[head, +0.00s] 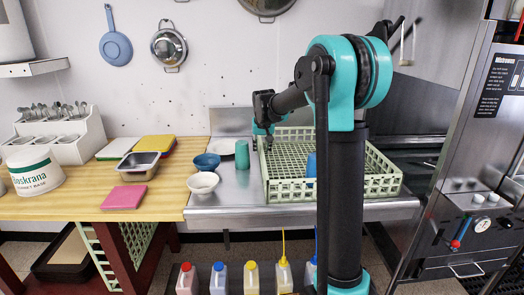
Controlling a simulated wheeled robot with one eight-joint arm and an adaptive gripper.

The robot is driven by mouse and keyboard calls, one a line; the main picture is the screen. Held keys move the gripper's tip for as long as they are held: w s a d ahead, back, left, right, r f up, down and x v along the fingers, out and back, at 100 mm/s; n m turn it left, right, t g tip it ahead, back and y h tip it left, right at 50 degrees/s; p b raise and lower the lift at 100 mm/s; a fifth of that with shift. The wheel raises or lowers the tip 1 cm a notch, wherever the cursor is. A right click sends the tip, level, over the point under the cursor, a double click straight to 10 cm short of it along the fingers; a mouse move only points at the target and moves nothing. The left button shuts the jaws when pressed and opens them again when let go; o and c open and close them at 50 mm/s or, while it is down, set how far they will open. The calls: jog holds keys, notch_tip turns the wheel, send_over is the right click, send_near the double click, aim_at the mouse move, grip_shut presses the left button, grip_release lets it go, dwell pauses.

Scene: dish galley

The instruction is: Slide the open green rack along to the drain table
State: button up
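The open pale-green rack (277,191) rests on a steel counter (228,207) in the head view, right of the wooden top. A blue cup (311,165) stands in it, partly hidden by my arm. My arm rises in front of the rack and hides its middle and part of its right side. My gripper (267,143) points down at the rack's back left corner. Its fingers are small and dark here, so I cannot tell whether they are open, shut or touching the rack wall. Which part of the steel surface is the drain table is not clear.
A green cup (242,154), blue bowl (207,162) and white bowl (202,184) stand close left of the rack. A steel pan (139,166) and pink board (124,197) lie on the wooden top. A steel machine (475,150) stands at the right. Several bottles (251,278) stand below in front.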

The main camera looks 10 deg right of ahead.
jog(key=v, duration=1.1)
jog(key=shift+s, duration=0.15)
